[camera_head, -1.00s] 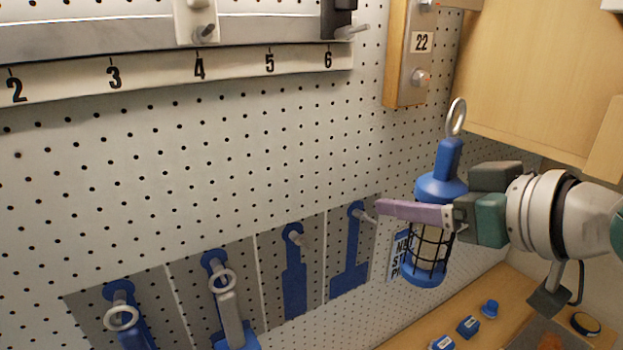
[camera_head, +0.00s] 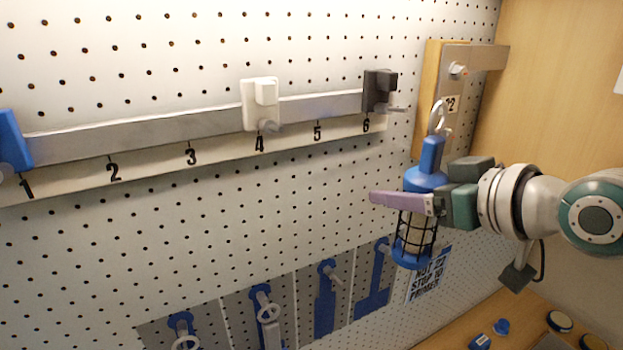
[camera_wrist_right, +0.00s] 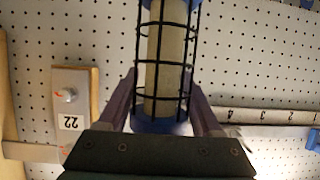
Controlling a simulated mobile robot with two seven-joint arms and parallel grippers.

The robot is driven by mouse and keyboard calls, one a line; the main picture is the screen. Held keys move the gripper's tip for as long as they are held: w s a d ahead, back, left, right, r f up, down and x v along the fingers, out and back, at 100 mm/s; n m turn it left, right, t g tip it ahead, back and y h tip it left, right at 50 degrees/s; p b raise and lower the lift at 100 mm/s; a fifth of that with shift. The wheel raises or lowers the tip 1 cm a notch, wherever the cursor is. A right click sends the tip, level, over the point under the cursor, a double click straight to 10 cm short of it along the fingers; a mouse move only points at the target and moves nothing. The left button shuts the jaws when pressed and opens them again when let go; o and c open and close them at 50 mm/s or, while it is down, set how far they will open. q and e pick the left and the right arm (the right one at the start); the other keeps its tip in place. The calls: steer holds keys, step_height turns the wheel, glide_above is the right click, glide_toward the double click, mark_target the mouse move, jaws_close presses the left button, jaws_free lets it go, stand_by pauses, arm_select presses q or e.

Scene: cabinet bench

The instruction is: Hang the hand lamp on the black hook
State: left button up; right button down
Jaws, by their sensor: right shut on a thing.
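The hand lamp (camera_head: 425,180) has a blue body, a black wire cage and a metal ring on top. It hangs upright in my right gripper (camera_head: 405,202), which is shut on it. In the right wrist view the lamp's cage (camera_wrist_right: 164,60) lies between the two fingers of the gripper (camera_wrist_right: 165,105). The black hook (camera_head: 379,92) sits on the rail above the number 6, its peg pointing outward. The lamp's ring is to the right of the hook and slightly lower in the picture, apart from it. My left gripper is out of view.
A white hook (camera_head: 261,104) sits at 4 and a blue hook (camera_head: 12,145) near 1 on the rail (camera_head: 190,128). A metal plate marked 22 (camera_head: 452,105) is behind the lamp. Blue tools hang low on the pegboard (camera_head: 250,215). A wooden cabinet (camera_head: 560,90) stands right.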

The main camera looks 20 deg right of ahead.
steer(key=b+x, duration=0.1)
steer(key=x, duration=0.1)
steer(key=r+b+x, duration=0.1)
steer(key=b+x, duration=0.1)
steer(key=x, duration=0.1)
steer(key=shift+w, duration=0.2)
steer(key=shift+w+f+b, duration=0.1)
steer(key=shift+w+b, duration=0.3)
steer(key=shift+w, duration=0.1)
stand_by(0.5)
steer(key=shift+c, duration=2.2)
jaws_free()
steer(key=o, duration=0.4)
steer(key=shift+o, duration=0.2)
steer(key=shift+s, duration=0.1)
